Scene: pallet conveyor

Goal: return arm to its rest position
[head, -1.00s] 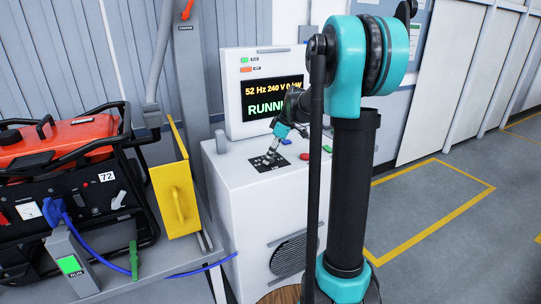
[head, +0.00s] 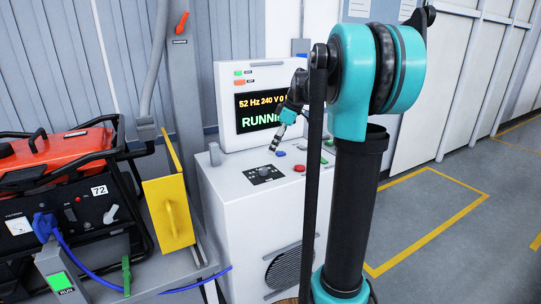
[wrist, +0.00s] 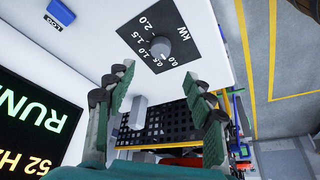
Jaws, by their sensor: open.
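My gripper (head: 277,149) is above the white cabinet's top (head: 232,186) in the head view, raised clear of the black dial plate (head: 256,177). In the wrist view my gripper (wrist: 161,76) has its two fingers apart, with nothing between them. The grey dial knob (wrist: 160,47) on its kW scale lies beyond the fingertips and is not touched. My upper arm stands to the right of the cabinet in the head view and hides part of it.
The display (head: 262,112) reads 52 Hz, 240 V and RUNNING, partly hidden by my arm. Colored buttons (head: 299,168) sit beside the dial. A red generator (head: 60,157) and a yellow panel (head: 169,213) stand at left. The floor at right is open.

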